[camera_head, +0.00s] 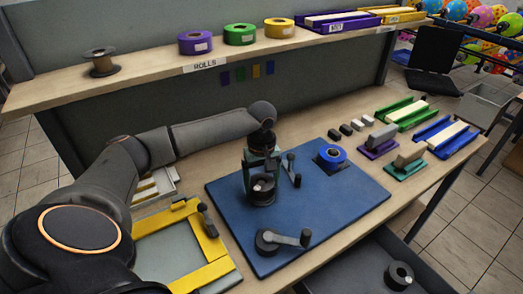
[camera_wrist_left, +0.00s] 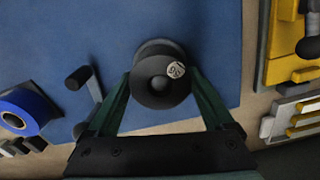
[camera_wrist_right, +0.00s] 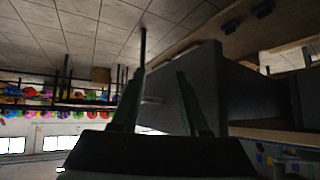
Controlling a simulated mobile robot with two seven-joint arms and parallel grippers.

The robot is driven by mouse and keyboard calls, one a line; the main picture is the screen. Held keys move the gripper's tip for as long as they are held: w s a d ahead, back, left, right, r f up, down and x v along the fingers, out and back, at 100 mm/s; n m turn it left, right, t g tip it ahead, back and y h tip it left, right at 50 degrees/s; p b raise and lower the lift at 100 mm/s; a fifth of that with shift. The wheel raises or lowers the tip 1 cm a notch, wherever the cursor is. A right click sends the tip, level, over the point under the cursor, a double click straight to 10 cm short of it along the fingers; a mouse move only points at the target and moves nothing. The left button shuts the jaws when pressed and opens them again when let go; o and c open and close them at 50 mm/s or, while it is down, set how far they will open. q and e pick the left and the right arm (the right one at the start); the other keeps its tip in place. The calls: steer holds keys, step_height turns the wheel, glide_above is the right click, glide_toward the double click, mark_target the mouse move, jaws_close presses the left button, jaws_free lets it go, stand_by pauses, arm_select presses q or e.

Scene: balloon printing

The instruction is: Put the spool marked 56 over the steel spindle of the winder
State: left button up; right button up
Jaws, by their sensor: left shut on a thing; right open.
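My left gripper (camera_head: 262,164) points down over the blue mat (camera_head: 225,205) and is shut on a dark spool (camera_head: 262,188). In the left wrist view this spool (camera_wrist_left: 162,88) sits between the fingertips, its round face with a central hub towards the camera. A small white sticker on it seems to read 56. A second round edge shows behind it. The winder's crank (camera_head: 291,168) stands just right of the spool. The steel spindle is hidden, so I cannot tell whether the spool is around it. My right gripper (camera_wrist_right: 158,85) is open and empty, away from the table.
Another crank device (camera_head: 283,240) stands at the mat's front, and a blue roll (camera_head: 332,154) at its right. A yellow frame (camera_head: 205,262) lies left of the mat. The open drawer (camera_head: 350,270) holds another dark spool (camera_head: 398,275). A shelf (camera_head: 150,75) with rolls runs behind.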

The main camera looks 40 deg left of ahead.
arm_select(q)
steer(key=shift+f, duration=0.1)
steer(key=o, duration=1.1)
step_height(320, 180, up, 13)
steer(key=shift+f, duration=0.2)
